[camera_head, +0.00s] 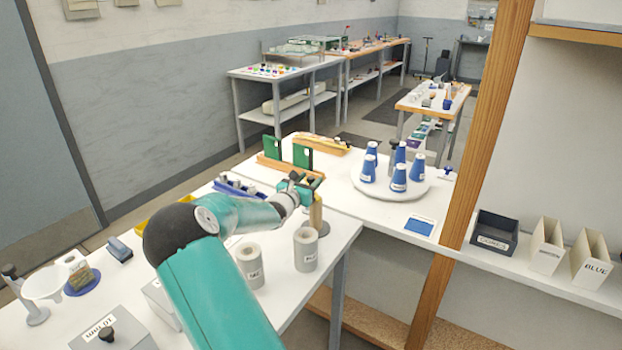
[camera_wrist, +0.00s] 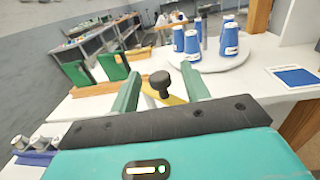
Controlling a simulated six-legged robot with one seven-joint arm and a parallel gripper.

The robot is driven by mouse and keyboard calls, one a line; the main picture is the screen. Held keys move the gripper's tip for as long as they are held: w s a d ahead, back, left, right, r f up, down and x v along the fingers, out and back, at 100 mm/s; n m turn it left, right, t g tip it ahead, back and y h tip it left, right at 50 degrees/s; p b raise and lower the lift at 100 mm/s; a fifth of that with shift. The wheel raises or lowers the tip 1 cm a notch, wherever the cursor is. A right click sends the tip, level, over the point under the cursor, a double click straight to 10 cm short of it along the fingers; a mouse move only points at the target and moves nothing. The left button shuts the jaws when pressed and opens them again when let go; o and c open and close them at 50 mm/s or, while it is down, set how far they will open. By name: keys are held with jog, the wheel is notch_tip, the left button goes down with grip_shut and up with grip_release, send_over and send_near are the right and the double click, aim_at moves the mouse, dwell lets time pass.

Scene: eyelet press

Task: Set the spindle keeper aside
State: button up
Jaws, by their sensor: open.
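A round white turntable (camera_head: 414,190) carries several blue cones (camera_head: 399,178) around a grey central spindle (camera_head: 393,152); it is also at the top of the wrist view (camera_wrist: 232,62). No part is plainly marked as the spindle keeper. A black knob (camera_wrist: 160,79) on a short stem shows between my fingers in the wrist view; I cannot tell whether it is the keeper. My gripper (camera_head: 304,187) is open over the table, left of the turntable and apart from it. Its fingers do not visibly touch the knob. My gripper partly hides what stands beneath it.
Two grey labelled cylinders (camera_head: 306,249) stand near the table's front edge. Green uprights on a wooden base (camera_head: 290,168) and a blue rack (camera_head: 240,188) stand behind. A blue card (camera_head: 419,226) lies front right of the turntable. A wooden post (camera_head: 478,150) and dark bin (camera_head: 494,235) are rightward.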

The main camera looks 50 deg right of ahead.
jog(key=shift+w+d, duration=0.25)
jog(key=shift+d, duration=0.7)
grip_shut()
